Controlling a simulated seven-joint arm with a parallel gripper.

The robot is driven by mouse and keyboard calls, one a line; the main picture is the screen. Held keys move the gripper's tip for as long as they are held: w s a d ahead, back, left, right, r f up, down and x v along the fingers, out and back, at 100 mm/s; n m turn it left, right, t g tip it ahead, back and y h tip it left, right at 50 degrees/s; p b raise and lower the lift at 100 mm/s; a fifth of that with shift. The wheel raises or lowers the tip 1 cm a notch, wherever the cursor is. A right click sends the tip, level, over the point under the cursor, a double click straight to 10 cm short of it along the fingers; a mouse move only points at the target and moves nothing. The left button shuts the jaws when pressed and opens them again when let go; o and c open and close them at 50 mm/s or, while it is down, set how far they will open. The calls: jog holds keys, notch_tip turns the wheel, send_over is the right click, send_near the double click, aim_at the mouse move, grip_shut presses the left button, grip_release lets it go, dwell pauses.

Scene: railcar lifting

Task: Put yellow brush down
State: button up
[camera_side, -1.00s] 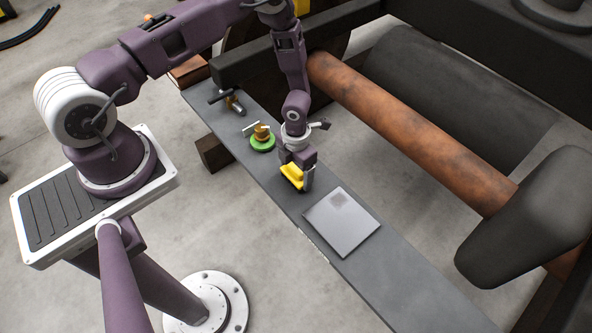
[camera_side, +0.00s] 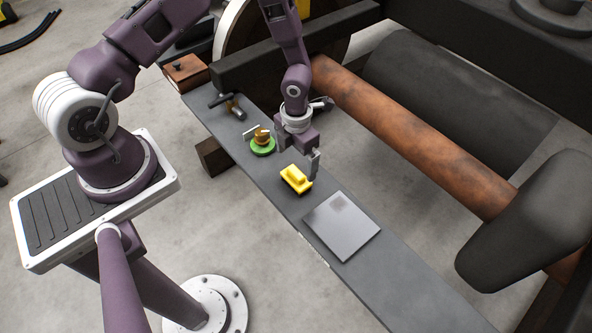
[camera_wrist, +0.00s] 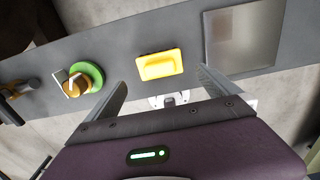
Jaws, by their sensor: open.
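The yellow brush (camera_side: 296,179) lies on the grey plank between the green round item and the flat grey plate. My gripper (camera_side: 297,165) is open and empty, raised a little above the brush. In the wrist view the yellow brush (camera_wrist: 160,66) sits ahead of my open gripper (camera_wrist: 162,82), between the lines of its two spread fingers. The fingers look clear of the brush.
The grey plank (camera_side: 395,290) also carries a green round item with an orange-brown top (camera_side: 262,146), a flat grey plate (camera_side: 342,225) and a dark-handled tool (camera_side: 232,106). A brown box (camera_side: 186,72) stands at the far end. A rusty axle (camera_side: 410,135) runs alongside at right.

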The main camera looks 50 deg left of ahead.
notch_tip(320, 180, up, 5)
notch_tip(320, 180, up, 14)
jog(key=n+t+y, duration=0.1)
jog(key=n+y, duration=0.1)
jog(key=n, duration=0.7)
send_over(296, 171)
jog(key=a, duration=0.3)
jog(key=s+r+n+t+y, duration=0.1)
jog(key=s+r+n, duration=0.2)
jog(key=r+n, duration=0.25)
jog(key=s+r+n+t, duration=0.1)
jog(key=s+r+n, duration=0.25)
jog(key=r, duration=0.25)
jog(key=s+d+r+n+t+h, duration=0.1)
jog(key=s+d+r+n, duration=0.1)
jog(key=s+r+n, duration=0.2)
jog(key=s+d+r+n+t+h, duration=0.1)
jog(key=s+r+n, duration=0.4)
jog(key=s+n, duration=0.5)
jog(key=d+n+h, duration=0.1)
jog(key=n, duration=0.3)
jog(key=shift+s+d+t, duration=0.15)
jog(key=shift+d+t, duration=0.15)
jog(key=c, duration=0.6)
jog(key=shift+c, duration=0.2)
